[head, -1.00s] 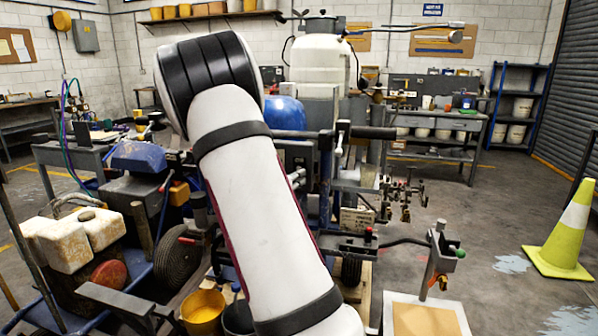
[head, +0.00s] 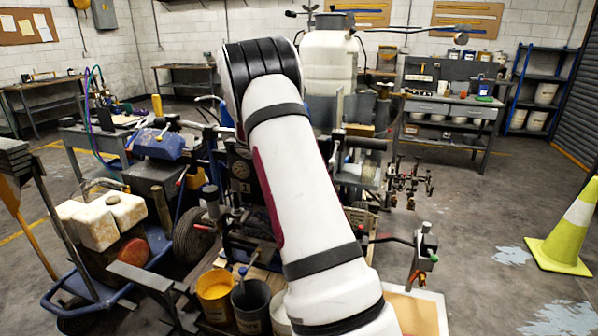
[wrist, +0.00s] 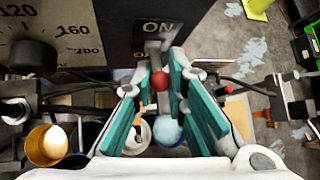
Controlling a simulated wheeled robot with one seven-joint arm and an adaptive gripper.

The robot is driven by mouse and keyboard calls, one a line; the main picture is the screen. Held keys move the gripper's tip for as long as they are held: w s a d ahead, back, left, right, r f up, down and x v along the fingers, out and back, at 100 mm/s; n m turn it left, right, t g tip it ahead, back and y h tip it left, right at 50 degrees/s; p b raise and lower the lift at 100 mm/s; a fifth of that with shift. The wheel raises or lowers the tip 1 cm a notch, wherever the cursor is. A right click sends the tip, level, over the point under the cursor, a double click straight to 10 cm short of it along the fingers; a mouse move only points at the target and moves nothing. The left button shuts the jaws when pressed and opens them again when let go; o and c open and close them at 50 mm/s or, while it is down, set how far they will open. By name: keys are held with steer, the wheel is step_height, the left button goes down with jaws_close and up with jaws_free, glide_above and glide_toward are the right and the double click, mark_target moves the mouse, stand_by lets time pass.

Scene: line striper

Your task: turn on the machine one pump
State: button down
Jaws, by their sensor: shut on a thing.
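The wrist view shows a dark panel (wrist: 118,25) with an ON label (wrist: 158,27). The exact contact is hard to see. In the head view the line striper (head: 329,75), with its tall white tank, stands behind my arm. My arm hides my gripper and the lever there.
A gauge face (wrist: 45,35) is close at the left in the wrist view. Yellow (head: 214,290) and dark (head: 251,302) buckets stand low in front. Another machine with a dirty white tank (head: 105,220) is at the left. A cone (head: 565,235) stands right, with open floor around it.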

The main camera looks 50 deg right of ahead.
steer(key=shift+r+y, duration=0.2)
steer(key=shift+y, duration=0.3)
steer(key=shift+g+p, duration=0.3)
steer(key=c, duration=1.6)
jaws_free()
steer(key=shift+d, duration=0.1)
steer(key=shift+r, duration=0.2)
steer(key=shift+v, duration=5.9)
steer(key=shift+r, duration=0.1)
